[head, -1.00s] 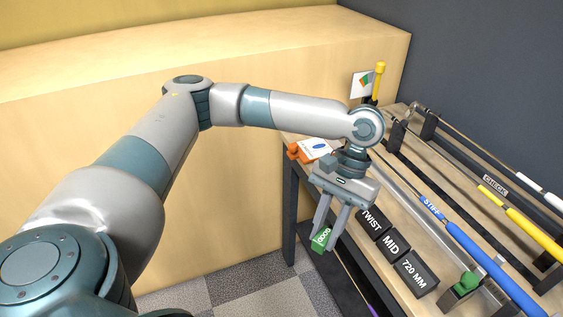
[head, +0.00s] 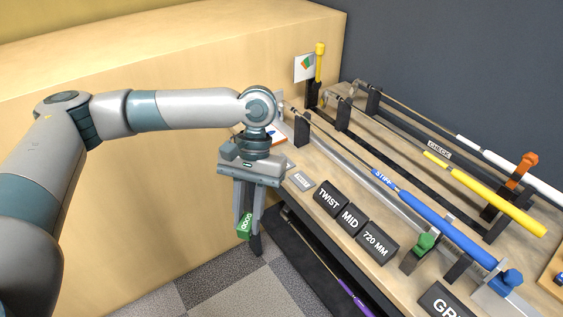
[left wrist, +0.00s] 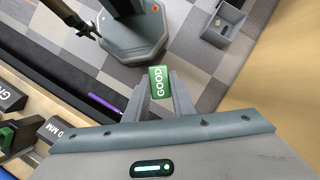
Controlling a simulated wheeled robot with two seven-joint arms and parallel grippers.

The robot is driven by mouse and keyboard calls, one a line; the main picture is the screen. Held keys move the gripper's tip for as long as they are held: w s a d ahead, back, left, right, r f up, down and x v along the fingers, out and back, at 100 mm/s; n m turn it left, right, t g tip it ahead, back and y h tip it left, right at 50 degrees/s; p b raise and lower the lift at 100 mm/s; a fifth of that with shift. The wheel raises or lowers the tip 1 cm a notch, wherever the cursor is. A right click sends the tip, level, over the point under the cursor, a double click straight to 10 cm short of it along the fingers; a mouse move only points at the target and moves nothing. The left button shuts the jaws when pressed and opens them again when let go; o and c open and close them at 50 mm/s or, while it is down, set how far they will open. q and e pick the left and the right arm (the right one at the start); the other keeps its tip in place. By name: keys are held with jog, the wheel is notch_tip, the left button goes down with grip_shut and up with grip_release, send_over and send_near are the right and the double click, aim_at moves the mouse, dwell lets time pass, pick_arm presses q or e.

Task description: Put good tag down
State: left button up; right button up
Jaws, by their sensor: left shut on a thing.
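The good tag is a small green block with white lettering (head: 245,226). It sits between the fingertips of my left gripper (head: 249,232), which is shut on it. The gripper points down and holds the tag in the air, off the left front edge of the workbench (head: 330,257), above the floor. In the left wrist view the tag (left wrist: 158,81) reads GOOD and lies between both fingers, with the floor beyond it.
Black blocks marked TWIST (head: 329,198), MID (head: 350,219) and 720 MM (head: 375,243) line the bench's front. Clubs with blue (head: 430,217) and yellow (head: 497,200) grips lie on racks behind. A grey bin (left wrist: 223,24) stands on the floor. A purple shaft (head: 352,297) lies below the bench.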

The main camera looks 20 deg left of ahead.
pick_arm(q)
jog(key=shift+w+d+m, duration=0.15)
jog(key=shift+w+m, duration=0.25)
jog(key=shift+w, duration=0.15)
jog(key=w+a+r+m+t+y, duration=0.1)
jog(key=w+m+t, duration=0.7)
jog(key=w+m, duration=2.1)
jog(key=shift+w+a+r+y, duration=0.2)
jog(key=shift+w+a+y, duration=0.3)
jog(key=shift+w+y, duration=0.15)
jog(key=shift+p, duration=0.3)
notch_tip(320, 180, down, 6)
jog(key=shift+r+p, duration=0.1)
jog(key=shift+p, duration=0.85)
jog(key=shift+f, duration=0.2)
